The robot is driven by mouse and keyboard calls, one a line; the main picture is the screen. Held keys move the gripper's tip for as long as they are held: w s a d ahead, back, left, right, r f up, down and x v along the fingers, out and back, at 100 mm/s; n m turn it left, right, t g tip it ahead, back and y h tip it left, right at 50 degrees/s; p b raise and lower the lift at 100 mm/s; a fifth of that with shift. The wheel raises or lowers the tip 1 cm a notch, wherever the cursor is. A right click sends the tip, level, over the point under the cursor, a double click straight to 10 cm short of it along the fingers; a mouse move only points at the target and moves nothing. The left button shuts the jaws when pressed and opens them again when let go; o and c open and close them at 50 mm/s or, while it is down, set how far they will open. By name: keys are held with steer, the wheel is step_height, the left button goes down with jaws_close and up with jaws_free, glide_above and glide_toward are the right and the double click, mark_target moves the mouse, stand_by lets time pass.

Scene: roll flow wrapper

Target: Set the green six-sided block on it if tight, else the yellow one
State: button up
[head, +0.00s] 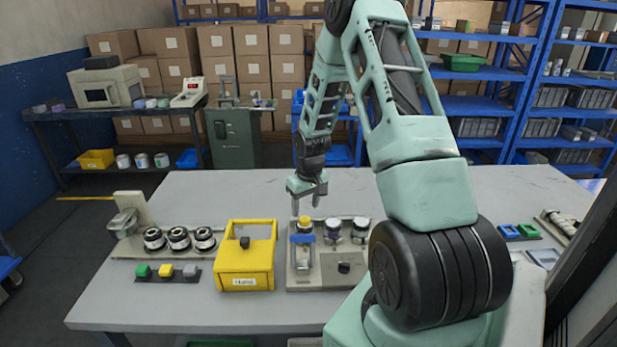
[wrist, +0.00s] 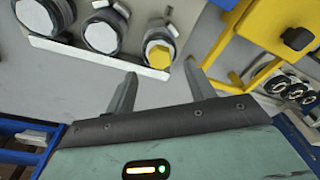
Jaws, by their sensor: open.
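A green block (head: 143,271) and a yellow block (head: 166,270) sit beside a grey block on a dark strip at the table's front left; their six-sided shape is too small to confirm. A grey fixture (head: 299,282) holds three cylinders in a row. The leftmost cylinder has a yellow six-sided top (head: 305,222), also clear in the wrist view (wrist: 159,53). My gripper (head: 309,201) is open and empty above this cylinder; its two fingers (wrist: 163,88) show apart in the wrist view. I cannot tell whether anything is tight.
A yellow handled box (head: 245,280) stands between the block strip and the fixture. Three dark rolls (head: 179,239) stand in a row behind the blocks. Blue and green frames (head: 509,231) lie at the table's right. The table's back (head: 220,188) is clear.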

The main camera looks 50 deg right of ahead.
step_height(320, 180, up, 13)
steer(key=s+b, duration=0.1)
steer(key=shift+s+a, duration=0.2)
steer(key=shift+s, duration=0.1)
steer(key=shift+r, duration=0.1)
